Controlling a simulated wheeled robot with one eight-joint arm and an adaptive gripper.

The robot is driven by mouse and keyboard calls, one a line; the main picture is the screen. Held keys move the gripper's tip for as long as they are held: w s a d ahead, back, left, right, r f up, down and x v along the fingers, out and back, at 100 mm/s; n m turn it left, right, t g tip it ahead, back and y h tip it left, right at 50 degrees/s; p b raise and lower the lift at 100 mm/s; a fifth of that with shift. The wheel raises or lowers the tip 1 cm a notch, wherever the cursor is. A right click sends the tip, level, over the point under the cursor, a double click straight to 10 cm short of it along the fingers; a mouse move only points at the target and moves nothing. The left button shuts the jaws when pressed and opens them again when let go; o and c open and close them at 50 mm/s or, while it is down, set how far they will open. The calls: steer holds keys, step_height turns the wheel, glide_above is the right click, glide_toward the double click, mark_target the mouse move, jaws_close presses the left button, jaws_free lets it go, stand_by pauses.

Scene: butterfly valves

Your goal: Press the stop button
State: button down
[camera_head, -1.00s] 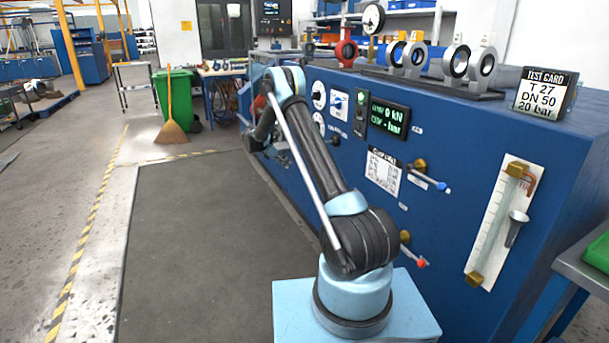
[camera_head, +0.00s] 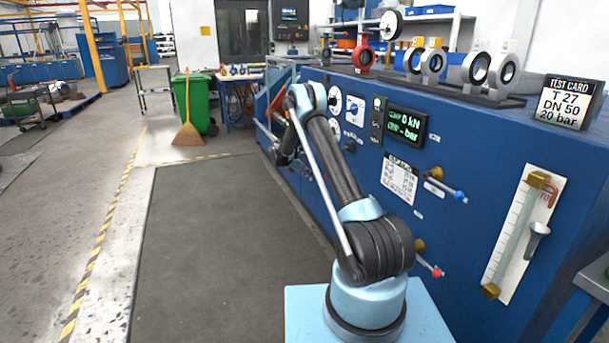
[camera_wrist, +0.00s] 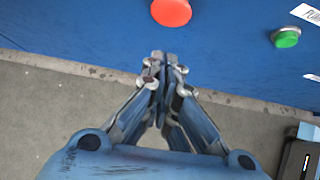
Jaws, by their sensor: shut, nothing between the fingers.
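In the wrist view, a round red button (camera_wrist: 171,12) stands out from the blue panel at the top edge, partly cut off by the frame. I take it for the stop button. My gripper (camera_wrist: 164,57) points at the blue panel, with its fingertips together and empty. The tips appear below the red button in the picture; I cannot tell the gap in depth. A green button (camera_wrist: 286,38) is to the right of the red one. In the head view, my arm hides most of that panel area, and I cannot make out the fingertips there.
The blue test bench (camera_head: 470,190) runs along the right, with a green-lit display (camera_head: 405,124) and small levers with blue (camera_head: 459,196) and red (camera_head: 437,271) tips. A test card (camera_head: 565,102) stands on top. The floor mat (camera_head: 210,250) to the left is clear.

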steer(key=w+d+f, duration=0.1)
steer(key=d, duration=0.4)
steer(key=shift+w+d+f, duration=0.3)
steer(key=shift+w+f, duration=0.1)
steer(key=shift+w+d, duration=0.15)
steer(key=shift+d, duration=0.45)
steer(key=shift+w+d, duration=0.15)
steer(key=shift+d, duration=0.4)
steer(key=s+a+r, duration=0.3)
steer(key=a+r, duration=0.4)
steer(key=a, duration=0.4)
steer(key=shift+s+a, duration=0.2)
steer(key=shift+s, duration=0.05)
